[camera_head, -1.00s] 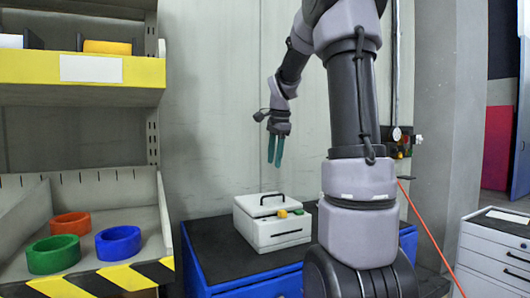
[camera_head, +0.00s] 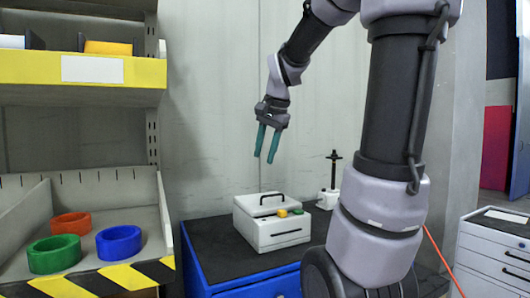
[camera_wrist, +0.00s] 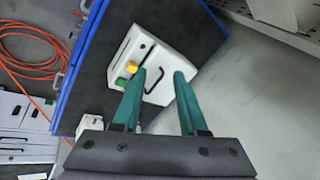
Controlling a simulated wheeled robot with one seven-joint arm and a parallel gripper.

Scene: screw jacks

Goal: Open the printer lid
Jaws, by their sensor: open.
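The printer (camera_head: 268,229) is a white box with a black handle (camera_head: 272,197) on its lid and a yellow and a green button at its right side. Its lid is closed. It stands on the black top of a blue cabinet (camera_head: 212,248). My gripper (camera_head: 264,158) is open and empty, above the printer and apart from it, with its teal fingers pointing down. In the wrist view the printer (camera_wrist: 136,52) lies beyond the fingertips (camera_wrist: 160,75), and its handle (camera_wrist: 152,80) shows between the two fingers.
A white device with a black upright screw (camera_head: 331,172) stands behind the printer to the right. A shelf at left holds orange, green and blue rings (camera_head: 119,242). A white drawer cabinet (camera_head: 499,250) is at right. An orange cable (camera_wrist: 35,45) lies on the floor.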

